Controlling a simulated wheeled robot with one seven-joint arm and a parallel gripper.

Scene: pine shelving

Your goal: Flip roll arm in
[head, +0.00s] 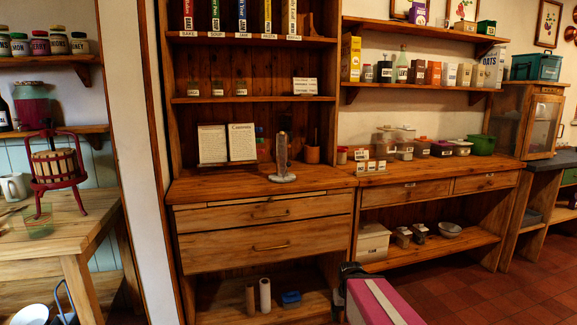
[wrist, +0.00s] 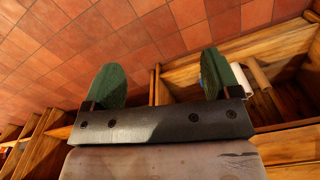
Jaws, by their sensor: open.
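I cannot surely tell which part is the roll arm. A grey metal stand (head: 283,160) with an upright piece and a flat base stands on the hutch counter. A white roll (head: 265,294) and a brown roll (head: 250,299) stand upright on the low shelf under the drawers. The white roll (wrist: 242,79) and brown roll (wrist: 257,74) also show in the wrist view, right of my gripper. My gripper (wrist: 160,80) is open, its green fingers wide apart with nothing between them. It hangs over the tiled floor by the shelving.
A blue item (head: 291,298) lies beside the rolls. Two closed drawers (head: 268,232) sit above that shelf. A wooden table (head: 45,235) with a red press (head: 57,170) is at left. The tiled floor (head: 480,290) at right is clear.

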